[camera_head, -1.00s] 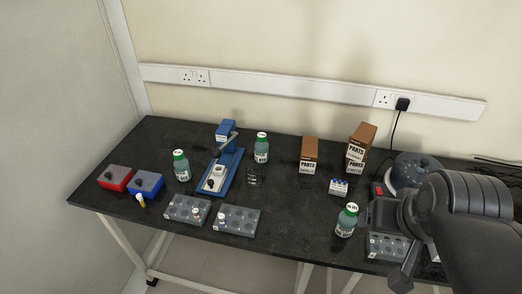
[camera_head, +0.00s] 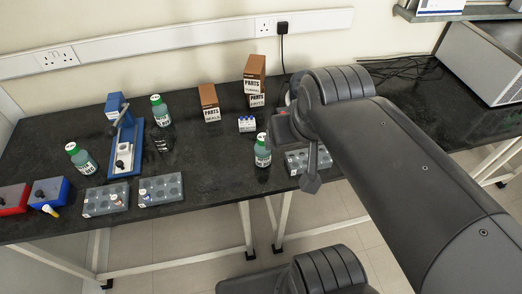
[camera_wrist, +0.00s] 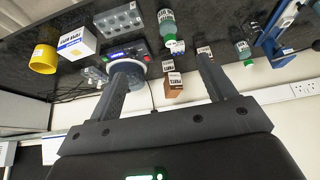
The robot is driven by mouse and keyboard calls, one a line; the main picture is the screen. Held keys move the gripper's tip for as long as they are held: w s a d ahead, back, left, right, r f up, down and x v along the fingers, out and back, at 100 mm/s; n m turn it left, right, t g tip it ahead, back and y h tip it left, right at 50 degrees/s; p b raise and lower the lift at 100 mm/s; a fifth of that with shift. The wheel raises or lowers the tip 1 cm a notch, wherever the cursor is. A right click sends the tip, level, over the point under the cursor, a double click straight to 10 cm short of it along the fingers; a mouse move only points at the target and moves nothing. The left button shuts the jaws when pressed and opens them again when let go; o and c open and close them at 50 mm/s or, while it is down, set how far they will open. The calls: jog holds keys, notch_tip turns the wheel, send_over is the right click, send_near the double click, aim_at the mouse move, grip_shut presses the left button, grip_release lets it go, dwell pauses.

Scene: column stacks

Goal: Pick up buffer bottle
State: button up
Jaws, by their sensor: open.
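Three green-tinted bottles with white-topped caps stand upright on the black bench. In the wrist view, which is upside down, one bottle (camera_wrist: 167,24) shows beyond my open, empty gripper (camera_wrist: 165,65), and another bottle (camera_wrist: 243,49) is farther right. Nothing is between the fingers. My arm hides part of the bench in the head view.
Brown parts boxes (camera_head: 210,102) stand at the back. A blue-capped vial rack (camera_head: 247,124) is near the front bottle. Grey racks (camera_head: 106,199), red and blue boxes (camera_head: 49,191) and the blue press (camera_head: 126,140) are left.

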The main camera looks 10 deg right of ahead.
dwell(0.6)
jog(key=n+t+h, duration=0.7)
jog(key=n+h, duration=0.6)
jog(key=n, duration=1.4)
send_near(259, 158)
jog(key=x, duration=0.3)
jog(key=shift+w+d+r, duration=0.1)
jog(key=shift+d+r, duration=0.05)
jog(key=shift+d, duration=0.25)
jog(key=shift+w, duration=0.2)
jog(key=x, duration=0.5)
jog(key=shift+w, duration=0.1)
jog(key=x, duration=0.5)
jog(key=shift+w, duration=0.3)
